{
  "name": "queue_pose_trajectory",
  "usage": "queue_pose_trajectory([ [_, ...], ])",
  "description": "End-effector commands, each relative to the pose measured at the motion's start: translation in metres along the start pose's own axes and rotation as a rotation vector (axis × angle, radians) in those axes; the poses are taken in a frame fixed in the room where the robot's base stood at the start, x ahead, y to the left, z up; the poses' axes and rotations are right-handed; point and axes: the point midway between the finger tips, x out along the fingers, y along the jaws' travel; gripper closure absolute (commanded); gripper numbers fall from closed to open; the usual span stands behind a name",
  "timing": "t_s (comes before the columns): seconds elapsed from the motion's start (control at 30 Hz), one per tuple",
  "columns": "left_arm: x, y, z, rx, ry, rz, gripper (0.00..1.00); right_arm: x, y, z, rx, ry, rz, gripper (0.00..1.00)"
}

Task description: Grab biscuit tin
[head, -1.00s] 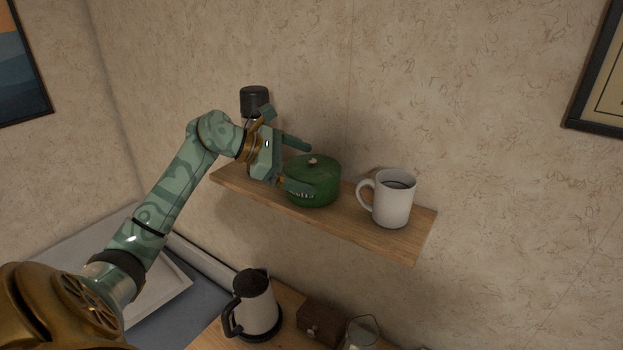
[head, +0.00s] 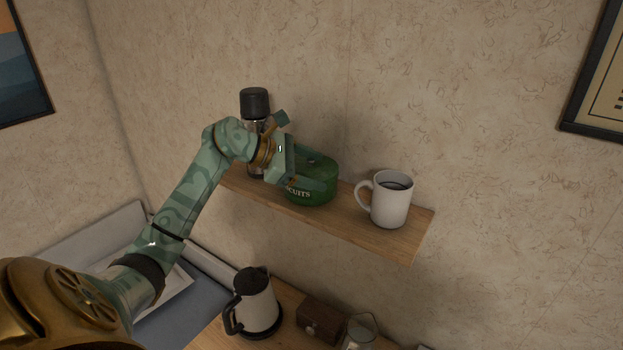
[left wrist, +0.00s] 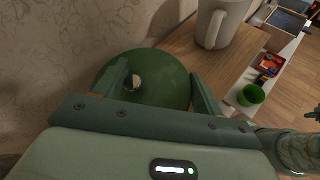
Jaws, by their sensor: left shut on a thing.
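The green biscuit tin (head: 314,194) stands upright on the wooden wall shelf, with part of its lettering showing. My left gripper (head: 318,172) has a finger on either side of the tin and is shut on it. In the left wrist view the tin's round lid (left wrist: 160,80) with its pale knob sits between the two fingers (left wrist: 160,90). The gripper hides part of the tin's left side and top in the head view.
A white mug (head: 391,203) stands on the shelf (head: 350,226) right of the tin. A black-capped jar (head: 254,103) stands behind my wrist at the left. Below are a kettle (head: 257,303), a brown box (head: 320,318) and a glass jug (head: 361,331).

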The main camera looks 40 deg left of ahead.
Motion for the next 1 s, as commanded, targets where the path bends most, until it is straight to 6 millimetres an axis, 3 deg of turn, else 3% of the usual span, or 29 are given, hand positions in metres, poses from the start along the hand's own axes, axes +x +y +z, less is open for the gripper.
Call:
queue_pose_trajectory([
  [0.17,0.002,-0.002,-0.003,-0.01,0.012,-0.012,0.99,0.004,-0.001,0.001,-0.001,-0.001,-0.001,1.0],
  [0.47,-0.016,0.007,0.022,-0.003,0.009,-0.005,0.99,0.016,-0.004,0.002,0.0,-0.001,-0.004,1.0],
  [0.77,-0.069,-0.005,0.058,0.001,0.01,-0.001,0.99,0.034,-0.006,0.005,0.001,-0.003,-0.006,1.0],
  [1.0,-0.119,-0.037,0.073,-0.002,0.008,-0.004,0.99,0.066,-0.007,0.01,0.001,-0.009,-0.007,1.0],
])
